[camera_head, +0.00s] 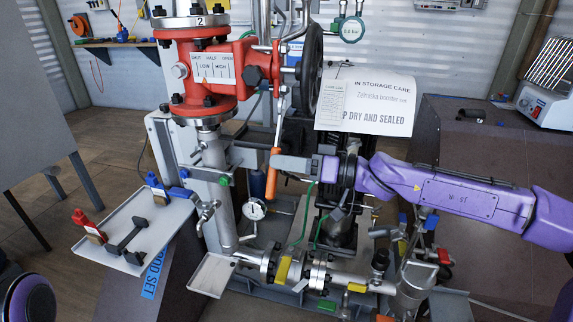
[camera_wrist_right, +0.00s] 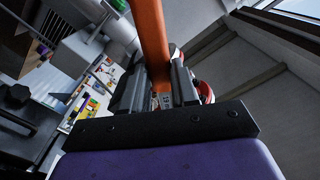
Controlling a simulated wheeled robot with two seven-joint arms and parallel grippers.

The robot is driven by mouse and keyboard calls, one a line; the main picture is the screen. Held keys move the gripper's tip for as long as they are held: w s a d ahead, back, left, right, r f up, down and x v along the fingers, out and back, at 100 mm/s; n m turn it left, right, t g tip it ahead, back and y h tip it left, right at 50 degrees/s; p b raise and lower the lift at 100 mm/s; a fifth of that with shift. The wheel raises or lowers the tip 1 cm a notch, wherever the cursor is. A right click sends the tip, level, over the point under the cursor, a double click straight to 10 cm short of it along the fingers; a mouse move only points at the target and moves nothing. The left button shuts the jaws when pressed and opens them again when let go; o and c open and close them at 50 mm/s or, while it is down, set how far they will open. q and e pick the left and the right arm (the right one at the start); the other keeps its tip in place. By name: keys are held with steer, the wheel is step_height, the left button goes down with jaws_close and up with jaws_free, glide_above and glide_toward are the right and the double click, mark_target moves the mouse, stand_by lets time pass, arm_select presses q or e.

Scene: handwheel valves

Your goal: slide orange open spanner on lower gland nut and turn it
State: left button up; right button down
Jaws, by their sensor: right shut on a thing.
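The orange spanner (camera_head: 274,150) hangs nearly upright below the red valve (camera_head: 208,70). Its grey upper end (camera_head: 282,98) reaches up to the gland area between the valve body and the black handwheel (camera_head: 310,70). The lower gland nut is too small to make out, so I cannot tell if the jaw is around it or beside it. My right gripper (camera_head: 279,163) is shut on the orange handle, coming in from the right. In the wrist view the handle (camera_wrist_right: 152,40) runs up from between the fingers (camera_wrist_right: 158,92). My left gripper is not in view.
A grey tray (camera_head: 150,205) with clamp-like tools stands at left. A small empty tray (camera_head: 212,275) is below the valve. A paper sign (camera_head: 366,100) hangs right of the handwheel, above my right arm. Pipes and a gauge (camera_head: 254,209) fill the space below.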

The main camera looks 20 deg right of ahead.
mark_target(278, 146)
steer(key=shift+w+d+r+p, duration=0.25)
steer(key=shift+w+r+p, duration=0.15)
steer(key=shift+r, duration=0.3)
steer(key=shift+w+d+r+p, duration=0.25)
steer(key=shift+r+p, duration=0.1)
steer(key=shift+r, duration=0.3)
steer(key=s+a+r+m+p, duration=0.2)
steer(key=s+r+m+p, duration=0.1)
steer(key=r+m+p, duration=0.2)
steer(key=shift+s+a+m+p, duration=0.4)
steer(key=shift+m+p, duration=0.2)
steer(key=shift+m, duration=0.4)
steer(key=shift+r, duration=0.1)
steer(key=shift+s+a+f+b, duration=0.3)
steer(key=shift+s+a+b, duration=0.1)
steer(key=shift+s, duration=0.2)
steer(key=shift+s+a+f+b, duration=0.3)
steer(key=shift+s+a+b, duration=0.05)
steer(key=shift+s, duration=0.2)
steer(key=shift+s+a+f+b, duration=0.3)
steer(key=shift+s+a+b, duration=0.1)
steer(key=shift+s, duration=0.2)
